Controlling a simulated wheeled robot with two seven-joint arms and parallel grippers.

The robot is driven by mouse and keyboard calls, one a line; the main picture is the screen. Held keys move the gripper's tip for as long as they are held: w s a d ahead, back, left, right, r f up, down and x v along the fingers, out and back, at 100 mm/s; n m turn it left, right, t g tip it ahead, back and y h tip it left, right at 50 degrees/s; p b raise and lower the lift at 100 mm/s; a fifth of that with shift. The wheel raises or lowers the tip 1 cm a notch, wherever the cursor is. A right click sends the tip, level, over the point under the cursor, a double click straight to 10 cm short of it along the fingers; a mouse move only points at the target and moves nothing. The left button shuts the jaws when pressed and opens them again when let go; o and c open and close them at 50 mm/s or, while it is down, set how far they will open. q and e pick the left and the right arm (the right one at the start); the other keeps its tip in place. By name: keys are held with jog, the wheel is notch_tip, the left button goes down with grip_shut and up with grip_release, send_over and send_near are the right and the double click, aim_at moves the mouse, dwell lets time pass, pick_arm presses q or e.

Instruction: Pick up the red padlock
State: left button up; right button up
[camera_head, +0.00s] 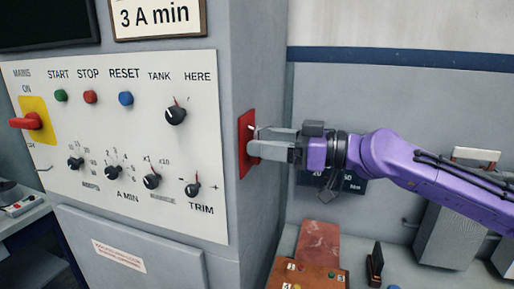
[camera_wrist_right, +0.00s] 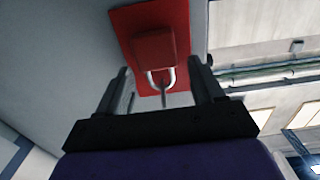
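The red padlock (camera_wrist_right: 155,46) hangs against a red backing plate (camera_wrist_right: 125,18) in the right wrist view, its pale shackle (camera_wrist_right: 148,80) towards my gripper. The plate also shows in the head view (camera_head: 244,170), on the side wall of the grey cabinet; the padlock there is mostly hidden by my fingers. My right gripper (camera_wrist_right: 158,63) is open, with one finger on each side of the padlock and a gap showing on both sides. In the head view its fingertips (camera_head: 251,142) are close to the plate. My left gripper is not in view.
The control panel (camera_head: 120,215) with its red switch handle (camera_head: 25,122), buttons and knobs is on the cabinet front, left of my right gripper. Below are a brown-red box (camera_head: 318,245) and a small dark stand (camera_head: 375,262). Grey boxes (camera_head: 450,235) stand at the right.

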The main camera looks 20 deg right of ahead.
jog(key=shift+d, duration=0.1)
jog(key=c, duration=0.9)
jog(key=shift+r+b, duration=0.5)
jog(key=shift+r+b+v, duration=0.15)
jog(key=shift+b+v, duration=1.65)
jog(key=shift+v, duration=2.7)
jog(key=shift+r+b+v, duration=0.1)
jog(key=shift+b+v, duration=1.65)
jog(key=shift+v, duration=2.75)
jog(key=shift+f, duration=0.1)
jog(key=shift+s+d+f+b, duration=0.2)
jog(key=shift+s+d+b, duration=0.05)
jog(key=shift+b, duration=0.35)
